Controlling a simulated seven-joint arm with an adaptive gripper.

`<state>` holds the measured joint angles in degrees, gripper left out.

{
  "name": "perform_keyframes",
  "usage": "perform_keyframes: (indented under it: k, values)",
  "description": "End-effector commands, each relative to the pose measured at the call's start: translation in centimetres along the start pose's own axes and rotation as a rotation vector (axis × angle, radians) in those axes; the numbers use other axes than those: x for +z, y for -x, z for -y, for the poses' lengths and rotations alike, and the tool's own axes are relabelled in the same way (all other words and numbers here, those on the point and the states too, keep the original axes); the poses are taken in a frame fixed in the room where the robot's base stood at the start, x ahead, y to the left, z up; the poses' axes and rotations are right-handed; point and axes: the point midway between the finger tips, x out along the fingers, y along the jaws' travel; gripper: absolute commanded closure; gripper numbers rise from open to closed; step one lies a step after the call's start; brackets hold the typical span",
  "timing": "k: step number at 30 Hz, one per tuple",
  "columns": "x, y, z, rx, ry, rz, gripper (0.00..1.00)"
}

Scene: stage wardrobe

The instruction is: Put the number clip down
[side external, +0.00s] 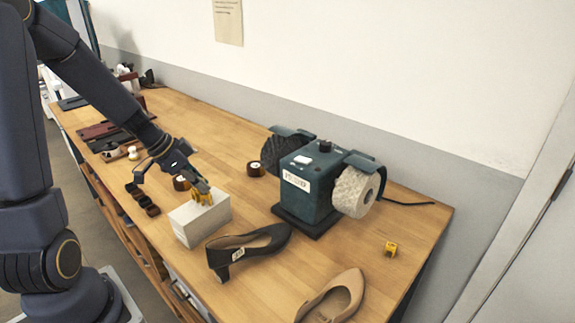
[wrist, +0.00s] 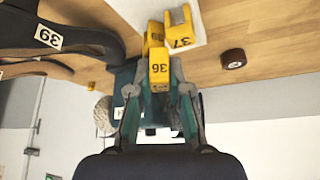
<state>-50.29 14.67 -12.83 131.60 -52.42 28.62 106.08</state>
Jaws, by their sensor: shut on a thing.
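My gripper (wrist: 158,92) is shut on a yellow number clip (wrist: 159,68) marked 36. In the side view my gripper (side external: 201,190) is at the top of a white block (side external: 203,222), with yellow clips (side external: 203,198) at its fingertips. The wrist view shows another yellow clip (wrist: 181,30), marked 37, on the white block (wrist: 205,18). A further yellow piece (wrist: 154,34) shows partly behind the held clip. Whether the held clip touches the block cannot be told.
A dark shoe (side external: 247,249) stands right of the block, a beige shoe (side external: 335,297) at the front. A teal polishing machine (side external: 312,185) is behind. A lone yellow clip (side external: 391,248) lies on open table at right. Dark rolls (side external: 181,183) sit near my gripper.

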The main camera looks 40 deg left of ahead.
Motion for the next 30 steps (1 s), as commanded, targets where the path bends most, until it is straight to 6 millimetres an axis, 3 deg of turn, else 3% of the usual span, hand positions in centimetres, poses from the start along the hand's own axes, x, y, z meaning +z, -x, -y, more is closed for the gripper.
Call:
perform_keyframes:
  k: [3, 4, 11, 23, 30]
  values:
    - [0.2, -0.3, 0.0, 0.001, 0.0, 0.001, 0.96]
    - [0.2, -0.3, 0.0, 0.0, -0.001, 0.001, 0.8]
    - [0.2, -0.2, 0.0, 0.0, -0.001, 0.0, 0.57]
    - [-0.4, 0.6, 0.0, -0.002, -0.004, -0.001, 0.57]
    - [-0.6, 5.8, 0.1, -0.007, -0.003, -0.003, 0.57]
